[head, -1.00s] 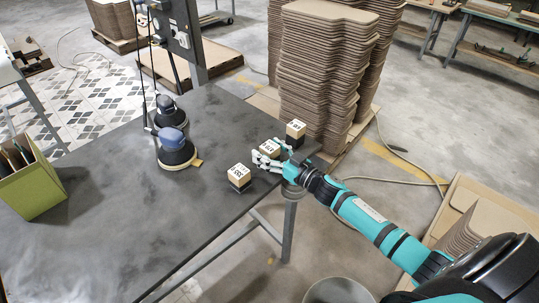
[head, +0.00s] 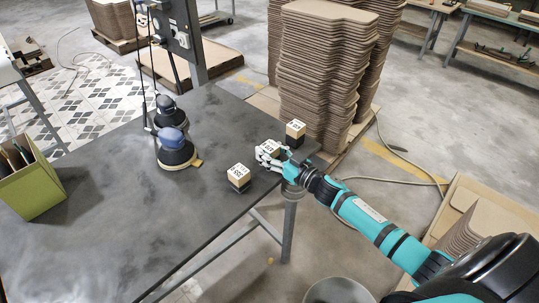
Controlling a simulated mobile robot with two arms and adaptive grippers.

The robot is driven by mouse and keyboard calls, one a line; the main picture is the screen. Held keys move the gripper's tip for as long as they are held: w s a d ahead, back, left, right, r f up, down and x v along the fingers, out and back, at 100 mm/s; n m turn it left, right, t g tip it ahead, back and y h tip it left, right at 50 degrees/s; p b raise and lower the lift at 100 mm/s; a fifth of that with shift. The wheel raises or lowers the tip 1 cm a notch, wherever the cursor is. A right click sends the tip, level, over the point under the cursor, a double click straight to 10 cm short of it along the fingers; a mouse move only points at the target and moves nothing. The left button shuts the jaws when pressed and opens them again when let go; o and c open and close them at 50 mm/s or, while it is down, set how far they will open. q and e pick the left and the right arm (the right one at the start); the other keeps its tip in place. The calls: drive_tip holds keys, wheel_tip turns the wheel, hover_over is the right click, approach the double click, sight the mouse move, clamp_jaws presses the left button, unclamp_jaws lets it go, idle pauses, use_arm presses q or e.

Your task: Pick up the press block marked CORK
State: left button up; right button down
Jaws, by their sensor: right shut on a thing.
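Three small press blocks with wooden upper parts, dark bases and white labelled tops stand near the right end of the dark table (head: 110,210). The labels are too small to read, so I cannot tell which one is marked CORK. My right gripper (head: 268,156) is shut on the middle block (head: 270,147), its fingers covering part of it. The near block (head: 239,177) stands apart to the lower left. The far block (head: 296,132) stands just beyond the gripper to the upper right. I cannot see whether the held block touches the table. My left gripper is out of view.
Two sanders, the nearer one blue (head: 174,147), stand at the table's back. A green box (head: 36,188) sits at the left. Tall stacks of curved boards (head: 325,75) rise behind the right end. The table's middle is clear.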

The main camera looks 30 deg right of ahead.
drive_tip(key=shift+r, duration=0.25)
